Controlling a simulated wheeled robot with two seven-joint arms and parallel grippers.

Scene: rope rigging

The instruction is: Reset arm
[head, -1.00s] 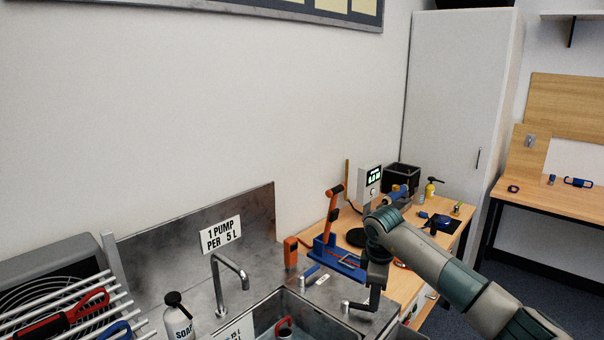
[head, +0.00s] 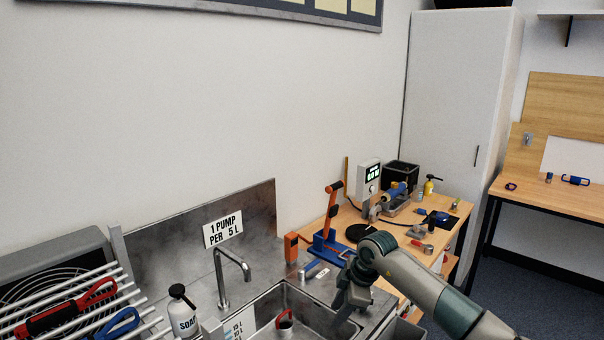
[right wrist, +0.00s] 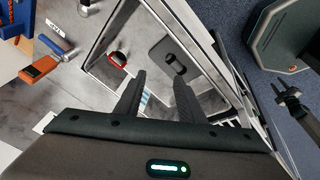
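My right gripper (head: 340,318) points down over the right part of the steel sink (head: 262,306). In the right wrist view its two dark fingers (right wrist: 158,92) are apart with nothing between them, so it is open and empty. A dark part at the right edge of the right wrist view looks like my left gripper (right wrist: 290,100); its finger opening is too unclear to judge. The left arm does not show in the head view. A red-handled item (head: 284,320) lies in the sink, and it also shows in the right wrist view (right wrist: 118,60).
A tap (head: 230,275) and soap bottle (head: 181,312) stand by the sink. A rack (head: 75,305) holding red and blue gear is at the left. A blue and orange stand (head: 331,240) and an orange block (head: 291,247) are behind the gripper. The bench beyond holds several tools.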

